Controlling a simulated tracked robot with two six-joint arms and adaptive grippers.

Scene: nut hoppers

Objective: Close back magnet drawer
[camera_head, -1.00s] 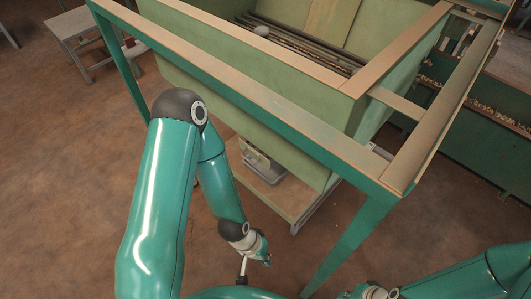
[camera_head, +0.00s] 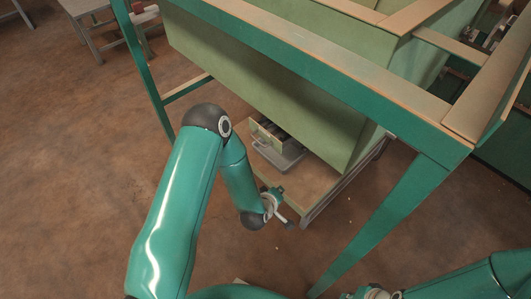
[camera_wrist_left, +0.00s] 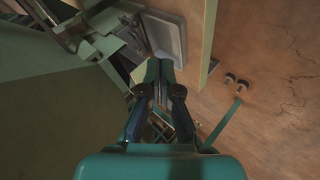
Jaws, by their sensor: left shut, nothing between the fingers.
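Under the green hopper (camera_head: 270,85), a small pale-green drawer (camera_head: 264,139) with dark bars inside stands out beyond the hopper's underside, above a grey tray (camera_head: 290,160). Which magnet drawer it is, I cannot tell. My left gripper (camera_head: 287,222) is shut and empty, lower and to the right of the drawer and apart from it. In the left wrist view its closed fingertips (camera_wrist_left: 159,66) are just below the grey tray (camera_wrist_left: 165,36) in the picture. My right gripper (camera_head: 366,293) is cut off at the bottom edge, its fingers not clear.
The hopper's green frame has a slanting leg (camera_head: 385,225) right of my left gripper. A wooden platform (camera_head: 318,185) lies under the hopper. A grey table (camera_head: 88,8) stands at the far left. The brown floor (camera_head: 80,180) is open on the left.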

